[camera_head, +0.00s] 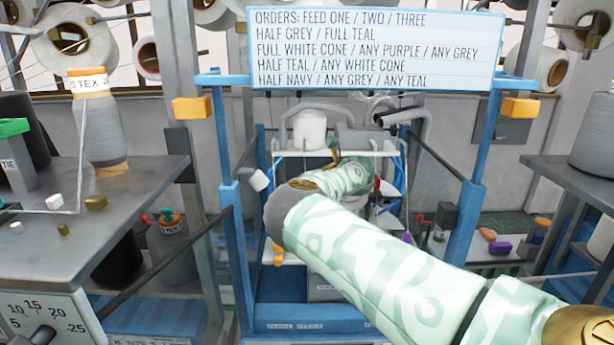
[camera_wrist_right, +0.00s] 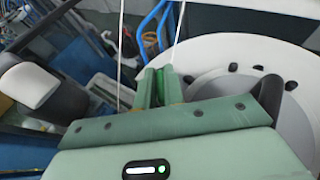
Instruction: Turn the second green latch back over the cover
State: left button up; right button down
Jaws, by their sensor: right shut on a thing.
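In the right wrist view my right gripper (camera_wrist_right: 161,88) is shut on a small green piece (camera_wrist_right: 158,77), which appears to be a green latch. Only a thin strip of it shows between the fingers. Just right of the fingers is a wide white round part (camera_wrist_right: 225,50) with dark holes and a grey disc (camera_wrist_right: 208,88) inside; I cannot tell whether this is the cover. In the head view my right arm reaches into the blue frame (camera_head: 228,240), and it hides the gripper, the latch and most of the machine there. My left gripper is in neither view.
In the wrist view a white-and-black knob (camera_wrist_right: 30,85) stands left, with two thin white yarns and blue tubes (camera_wrist_right: 150,30) behind. In the head view a grey table (camera_head: 110,215) with a yarn cone (camera_head: 98,130) stands left, and another table (camera_head: 575,180) right. An orders board (camera_head: 375,48) hangs above.

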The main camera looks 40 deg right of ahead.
jog(key=shift+a+f, duration=0.1)
jog(key=shift+f, duration=0.1)
jog(key=c, duration=1.7)
grip_release()
jog(key=shift+c, duration=0.2)
jog(key=shift+o, duration=1.2)
jog(key=shift+w, duration=0.15)
jog(key=b+v, duration=0.3)
jog(key=v, duration=1.3)
jog(key=shift+r, duration=0.15)
